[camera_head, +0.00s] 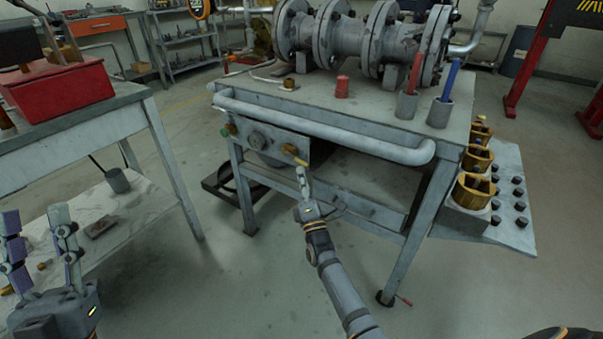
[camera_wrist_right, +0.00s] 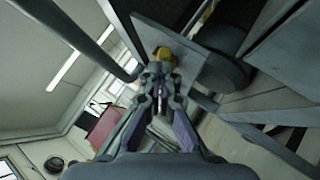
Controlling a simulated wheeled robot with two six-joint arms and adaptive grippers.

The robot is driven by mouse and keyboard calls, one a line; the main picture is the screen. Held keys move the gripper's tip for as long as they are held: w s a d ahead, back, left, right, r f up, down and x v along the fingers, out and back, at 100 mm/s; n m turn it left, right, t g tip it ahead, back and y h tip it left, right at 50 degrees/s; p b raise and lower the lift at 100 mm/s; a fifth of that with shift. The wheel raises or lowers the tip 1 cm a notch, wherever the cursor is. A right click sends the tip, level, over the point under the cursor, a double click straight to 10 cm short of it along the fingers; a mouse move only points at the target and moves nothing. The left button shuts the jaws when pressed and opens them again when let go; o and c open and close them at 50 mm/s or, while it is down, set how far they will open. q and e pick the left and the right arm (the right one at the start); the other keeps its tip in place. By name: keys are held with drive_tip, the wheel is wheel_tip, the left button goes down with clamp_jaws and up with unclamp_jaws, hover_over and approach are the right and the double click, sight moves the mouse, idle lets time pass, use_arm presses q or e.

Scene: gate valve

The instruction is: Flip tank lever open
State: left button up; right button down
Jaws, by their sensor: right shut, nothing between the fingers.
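A small brass lever (camera_head: 292,153) sits at the right end of a grey panel (camera_head: 272,143) on the front of the workbench. In the right wrist view the yellow lever (camera_wrist_right: 162,53) shows on the plate, just beyond my fingertips. My right gripper (camera_head: 302,172) is shut and empty, with its tips just below the lever. Whether they touch it I cannot tell. It also shows in the right wrist view (camera_wrist_right: 161,68), where the fingers partly cover the panel. My left gripper (camera_head: 38,218) is open and empty at the lower left, far from the lever.
The workbench (camera_head: 300,105) carries flanged pipework (camera_head: 350,38). A thick grey rail (camera_head: 330,130) runs along its front, above the panel. Brass valves (camera_head: 473,190) stand at its right. A side table (camera_head: 85,115) with a red box (camera_head: 58,88) stands left. Floor between them is mostly clear.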

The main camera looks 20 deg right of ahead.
drive_tip(key=shift+r+p, duration=0.2)
drive_tip(key=shift+p, duration=0.4)
use_arm(q)
drive_tip(key=w+f+n+g+y+p, duration=0.15)
drive_tip(key=f+g, duration=0.25)
drive_tip(key=f, duration=0.4)
drive_tip(key=w+f+g+y, duration=0.1)
drive_tip(key=w+f+g, duration=0.25)
drive_tip(key=f, duration=0.35)
drive_tip(key=w+f+n+g+y, duration=0.15)
drive_tip(key=f+g, duration=0.25)
drive_tip(key=f, duration=0.4)
drive_tip(key=s+f+g+p, duration=0.1)
drive_tip(key=s+f+g, duration=0.5)
drive_tip(key=s+f, duration=0.2)
drive_tip(key=s+f+g+h+p, duration=0.1)
drive_tip(key=s+f+g, duration=0.5)
drive_tip(key=f, duration=0.6)
drive_tip(key=shift+s+d+f+g+p, duration=0.15)
drive_tip(key=shift+s+d+g+p, duration=0.25)
drive_tip(key=shift+s+p, duration=0.5)
use_arm(e)
drive_tip(key=shift+s+d+r+n+g+y, duration=0.15)
drive_tip(key=shift+r+n+g+y, duration=0.4)
drive_tip(key=shift+n+g, duration=0.35)
drive_tip(key=shift+f+y, duration=0.1)
drive_tip(key=shift+y, duration=0.15)
